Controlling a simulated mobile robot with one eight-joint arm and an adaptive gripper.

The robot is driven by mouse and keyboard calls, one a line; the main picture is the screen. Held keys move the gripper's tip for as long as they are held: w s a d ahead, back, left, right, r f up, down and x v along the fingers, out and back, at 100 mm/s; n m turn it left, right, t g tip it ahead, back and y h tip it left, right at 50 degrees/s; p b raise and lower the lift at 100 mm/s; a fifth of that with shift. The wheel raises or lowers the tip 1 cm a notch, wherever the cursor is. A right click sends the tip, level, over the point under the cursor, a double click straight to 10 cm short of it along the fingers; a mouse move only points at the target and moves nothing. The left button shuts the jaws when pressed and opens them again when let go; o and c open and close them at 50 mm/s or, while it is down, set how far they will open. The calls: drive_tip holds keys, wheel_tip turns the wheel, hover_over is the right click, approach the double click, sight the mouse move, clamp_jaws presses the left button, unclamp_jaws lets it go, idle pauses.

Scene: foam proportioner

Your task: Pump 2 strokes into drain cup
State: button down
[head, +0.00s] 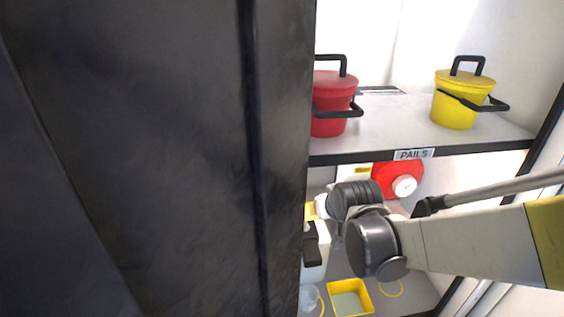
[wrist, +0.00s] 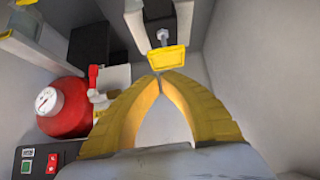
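In the wrist view my gripper (wrist: 158,76) has its two yellow fingers drawn together at the tips, with nothing seen between them. A yellow block with a metal bolt (wrist: 166,58) is just beyond the tips; I cannot tell whether they touch, or whether it is the pump handle. In the head view my wrist reaches into the bay under the shelf and hides much of it. A clear cup (head: 309,298) stands at the bottom of the bay, partly cut off, beside a yellow-rimmed square tray (head: 350,298). I cannot tell which one is the drain cup.
A red vessel with a white gauge (wrist: 65,107) is at left, above a control box with green and red buttons (wrist: 40,162). A red pail (head: 332,103) and a yellow pail (head: 458,98) stand on the shelf (head: 400,128). A dark panel fills the head view's left.

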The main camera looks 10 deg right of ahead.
sight(308, 206)
drive_tip(key=w, duration=0.2)
drive_tip(key=shift+w+a+p, duration=0.3)
drive_tip(key=shift+a+p, duration=0.05)
drive_tip(key=b+x, duration=0.3)
drive_tip(key=x, duration=0.7)
drive_tip(key=shift+w+r, duration=0.1)
